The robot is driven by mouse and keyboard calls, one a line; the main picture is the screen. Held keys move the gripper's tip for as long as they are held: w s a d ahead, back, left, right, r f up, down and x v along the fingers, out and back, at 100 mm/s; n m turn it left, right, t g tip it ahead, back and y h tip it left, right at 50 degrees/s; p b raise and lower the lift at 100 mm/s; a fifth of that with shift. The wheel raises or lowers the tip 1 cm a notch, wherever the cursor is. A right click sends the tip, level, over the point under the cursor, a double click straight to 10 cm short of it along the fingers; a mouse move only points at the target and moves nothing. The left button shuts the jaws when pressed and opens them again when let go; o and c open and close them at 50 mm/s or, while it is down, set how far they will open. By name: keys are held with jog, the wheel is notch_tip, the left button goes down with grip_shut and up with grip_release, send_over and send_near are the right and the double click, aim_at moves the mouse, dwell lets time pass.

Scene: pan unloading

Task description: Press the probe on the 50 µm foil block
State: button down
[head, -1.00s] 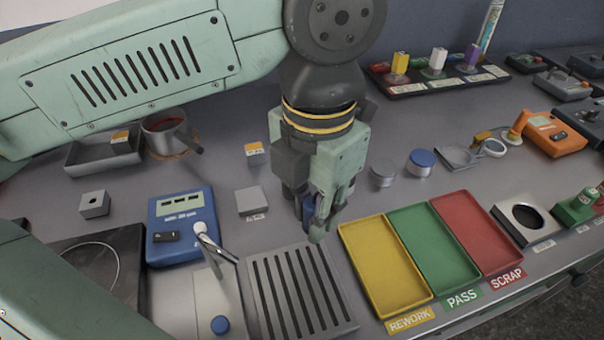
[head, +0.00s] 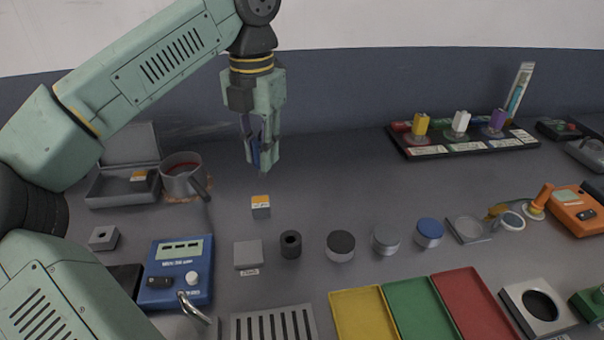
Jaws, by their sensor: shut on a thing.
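My gripper (head: 260,150) is shut on a slim dark-blue piece (head: 254,153), which looks like the probe; the fingers hide part of it. It is in the air toward the back of the bench. A small grey block with an orange-and-white label (head: 260,207) stands on the bench below my gripper in the picture, apart from it. A flat grey block (head: 248,254) with a small tag lies nearer the front. The labels are too small to read, so I cannot tell which block is the 50 µm one. A blue meter (head: 180,268) stands at the left front.
A grey box (head: 120,190) with its lid up holds another orange-labelled block. A pot (head: 181,176) with a handle stands close by. A black cylinder (head: 291,245) and several round tins stand at centre. Yellow (head: 363,315), green (head: 420,305) and red (head: 472,300) trays lie in front.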

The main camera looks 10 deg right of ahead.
jog(key=shift+w+a+f+b, duration=0.15)
jog(key=shift+w+f+b, duration=0.05)
jog(key=shift+f+b, duration=0.6)
jog(key=shift+w+a+f+b, duration=0.2)
jog(key=shift+f+b, duration=0.35)
jog(key=shift+f, duration=0.5)
jog(key=shift+w+a+f+b, duration=0.1)
jog(key=shift+w+f+b, duration=0.1)
jog(key=shift+f+b, duration=0.6)
jog(key=shift+f, duration=0.55)
jog(key=shift+r, duration=0.1)
notch_tip(320, 180, up, 5)
jog(key=p, duration=0.3)
jog(key=shift+p, duration=0.3)
